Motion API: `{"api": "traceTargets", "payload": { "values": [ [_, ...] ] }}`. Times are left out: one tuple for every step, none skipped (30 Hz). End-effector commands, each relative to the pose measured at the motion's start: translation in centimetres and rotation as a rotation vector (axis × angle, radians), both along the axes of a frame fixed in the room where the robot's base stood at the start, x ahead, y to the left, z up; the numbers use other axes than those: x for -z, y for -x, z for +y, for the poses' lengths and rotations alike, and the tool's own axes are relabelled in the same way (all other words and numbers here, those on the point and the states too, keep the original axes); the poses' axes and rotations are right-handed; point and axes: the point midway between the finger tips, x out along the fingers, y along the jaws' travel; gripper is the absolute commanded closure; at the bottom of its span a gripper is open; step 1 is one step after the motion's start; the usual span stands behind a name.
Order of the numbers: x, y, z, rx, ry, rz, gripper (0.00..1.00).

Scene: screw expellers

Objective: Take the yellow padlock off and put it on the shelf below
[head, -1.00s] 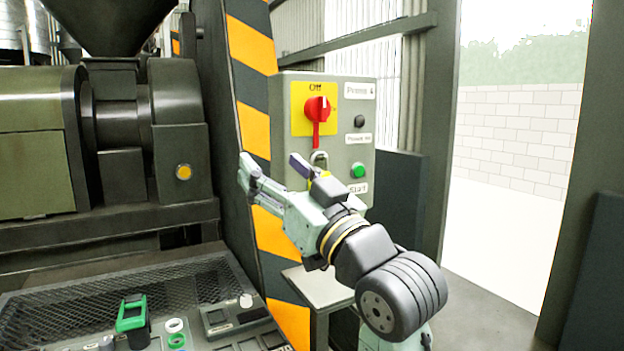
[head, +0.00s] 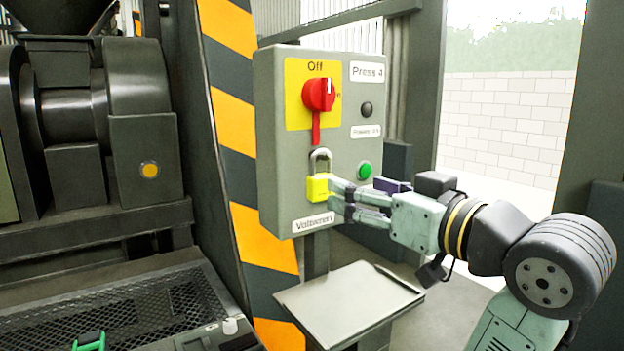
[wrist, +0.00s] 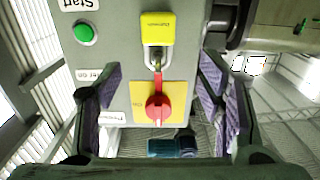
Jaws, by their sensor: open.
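The yellow padlock (head: 319,188) hangs by its metal shackle just under the lower end of the red switch handle (head: 318,95), on the grey control box. In the wrist view the padlock (wrist: 157,30) appears upside down at the top middle, its shackle pointing at the red handle. My gripper (head: 338,202) is open, to the right of the padlock in the head view, its fingertips close to the padlock's right side. Whether they touch it I cannot tell. In the wrist view the fingers are wide apart with nothing held. The grey shelf (head: 350,300) is below the box and looks empty.
The control box (head: 275,150) carries a green button (head: 364,170) and a black button (head: 366,109) right of the padlock. A striped post (head: 238,150) stands to the left. A mesh-topped bench (head: 110,315) is at the lower left. Open space lies between padlock and shelf.

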Motion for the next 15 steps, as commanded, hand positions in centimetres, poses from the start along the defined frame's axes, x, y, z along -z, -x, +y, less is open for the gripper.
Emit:
{"api": "traceTargets", "payload": {
  "values": [
    [-0.1,-0.7,0.6,-0.005,0.000,0.004,0.38],
    [-0.1,-1.1,0.9,-0.004,0.000,0.004,0.38],
    [-0.1,-1.7,1.4,-0.005,0.001,0.003,0.38],
    [-0.1,-2.1,1.6,-0.004,0.000,0.004,0.38],
    [-0.1,-2.4,1.9,-0.004,0.000,0.003,0.38],
    [-0.1,-2.8,2.1,-0.004,0.000,0.003,0.38],
    [-0.1,-3.1,2.3,-0.004,0.000,0.003,0.38],
    [0.0,-3.3,2.5,-0.003,0.000,0.002,0.38],
    [0.0,-3.5,2.6,-0.003,0.001,0.001,0.38],
    [0.0,-3.7,2.7,-0.003,0.001,0.001,0.38],
    [0.0,-3.8,2.8,-0.003,0.001,0.001,0.38],
    [-0.1,-4.1,3.0,-0.003,0.000,0.001,0.38],
    [-0.1,-4.4,3.1,-0.003,0.000,0.003,0.38],
    [0.0,-4.7,3.4,-0.003,-0.001,0.004,0.38],
    [0.0,-5.3,3.7,-0.005,0.001,0.004,0.38]
  ]
}}
